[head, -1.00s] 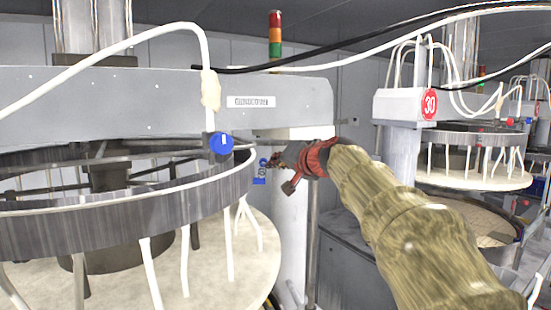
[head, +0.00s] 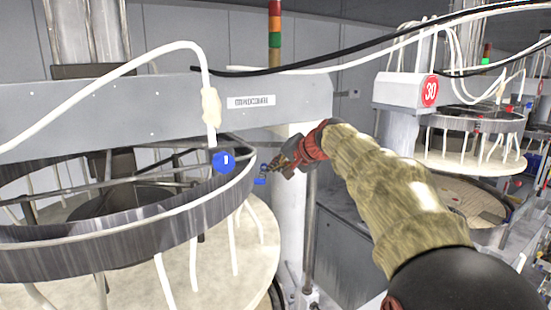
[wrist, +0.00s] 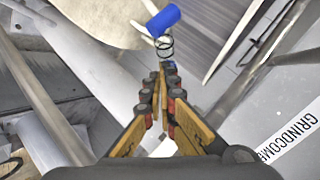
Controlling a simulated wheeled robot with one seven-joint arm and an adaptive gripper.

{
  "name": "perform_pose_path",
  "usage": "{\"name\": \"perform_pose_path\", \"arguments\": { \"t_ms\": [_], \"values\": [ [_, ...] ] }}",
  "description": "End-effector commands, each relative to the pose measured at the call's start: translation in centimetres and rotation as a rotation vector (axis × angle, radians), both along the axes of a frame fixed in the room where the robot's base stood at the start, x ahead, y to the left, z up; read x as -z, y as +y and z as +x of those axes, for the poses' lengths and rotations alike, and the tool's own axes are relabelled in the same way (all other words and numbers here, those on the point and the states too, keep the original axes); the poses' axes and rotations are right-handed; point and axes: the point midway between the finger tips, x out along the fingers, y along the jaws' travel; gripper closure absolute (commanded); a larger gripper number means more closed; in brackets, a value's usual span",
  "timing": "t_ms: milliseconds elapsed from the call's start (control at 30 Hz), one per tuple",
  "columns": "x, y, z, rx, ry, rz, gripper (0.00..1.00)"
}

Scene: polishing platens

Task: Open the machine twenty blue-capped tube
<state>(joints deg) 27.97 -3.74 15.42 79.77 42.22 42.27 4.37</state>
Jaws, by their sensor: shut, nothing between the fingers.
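A round blue cap (head: 223,160) with a white mark is at the lower end of a white tube (head: 206,90), above the rim of the near machine's grey ring. My gripper (head: 276,165) is to the right of the cap and apart from it in the head view. In the wrist view my gripper's fingers (wrist: 158,85) are shut and empty. Beyond the fingertips there is a blue cylinder (wrist: 163,20) with a clear ring-like part (wrist: 164,46) under it; I cannot tell whether this is the same cap. A small blue piece (head: 260,181) shows just beside my fingertips.
A grey beam (head: 150,105) with a label (head: 251,101) runs above the ring (head: 120,245). A white column (head: 291,220) stands behind my gripper. A black cable (head: 300,70) crosses above. Another machine with a red sign 30 (head: 430,91) stands at the right.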

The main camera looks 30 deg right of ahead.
Motion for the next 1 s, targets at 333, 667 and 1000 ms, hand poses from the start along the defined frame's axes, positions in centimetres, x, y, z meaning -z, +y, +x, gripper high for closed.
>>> {"name": "perform_pose_path", "arguments": {
  "t_ms": [333,667,1000],
  "values": [
    [0.2,0.0,0.0,0.000,0.003,0.002,1.00],
    [-0.9,0.0,0.0,0.000,0.002,0.000,1.00],
    [-1.6,0.0,-0.1,0.000,0.003,0.001,1.00]
  ]
}}
